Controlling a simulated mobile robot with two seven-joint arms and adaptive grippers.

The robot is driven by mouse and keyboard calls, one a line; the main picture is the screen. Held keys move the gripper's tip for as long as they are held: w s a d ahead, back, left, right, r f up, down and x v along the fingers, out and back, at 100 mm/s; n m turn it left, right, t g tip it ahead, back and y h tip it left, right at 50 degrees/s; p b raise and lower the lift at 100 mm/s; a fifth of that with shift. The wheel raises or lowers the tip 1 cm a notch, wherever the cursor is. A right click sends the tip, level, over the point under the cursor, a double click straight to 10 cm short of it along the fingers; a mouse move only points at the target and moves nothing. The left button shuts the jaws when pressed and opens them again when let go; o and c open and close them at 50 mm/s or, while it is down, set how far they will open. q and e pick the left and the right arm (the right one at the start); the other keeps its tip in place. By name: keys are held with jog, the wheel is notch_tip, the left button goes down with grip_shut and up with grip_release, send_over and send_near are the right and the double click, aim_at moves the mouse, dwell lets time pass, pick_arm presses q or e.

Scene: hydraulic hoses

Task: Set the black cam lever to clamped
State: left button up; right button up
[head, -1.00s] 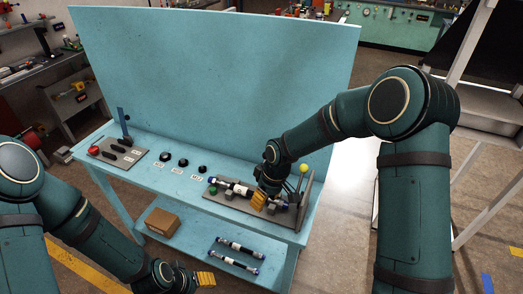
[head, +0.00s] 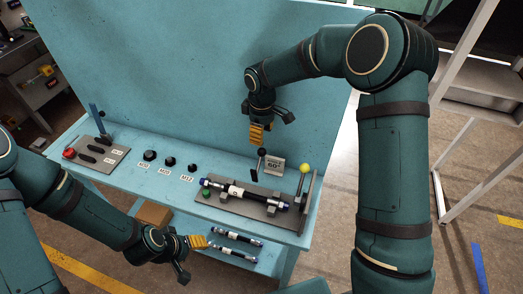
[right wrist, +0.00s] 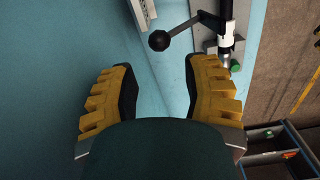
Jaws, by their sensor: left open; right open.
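The black cam lever (head: 262,153) has a black ball knob and stands up at the back edge of the fixture plate (head: 232,208), leaning slightly right. In the right wrist view its ball (right wrist: 159,40) and thin arm show ahead of the jaws, near the top. My right gripper (head: 257,134) is open and empty, above the lever in the head view and apart from it. In the right wrist view its yellow pads (right wrist: 160,95) are wide apart with nothing between. My left gripper (head: 193,250) is open and empty, in front of the bench's front edge.
A black hose (head: 240,193) with blue ends lies on the plate. A yellow-knobbed lever (head: 304,168) stands at its right end. The blue back panel (head: 190,70) rises behind.

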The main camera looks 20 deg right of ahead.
aim_at(262, 149)
notch_tip(262, 149, down, 9)
jog(key=shift+w, duration=0.1)
jog(key=shift+o, duration=0.3)
grip_shut()
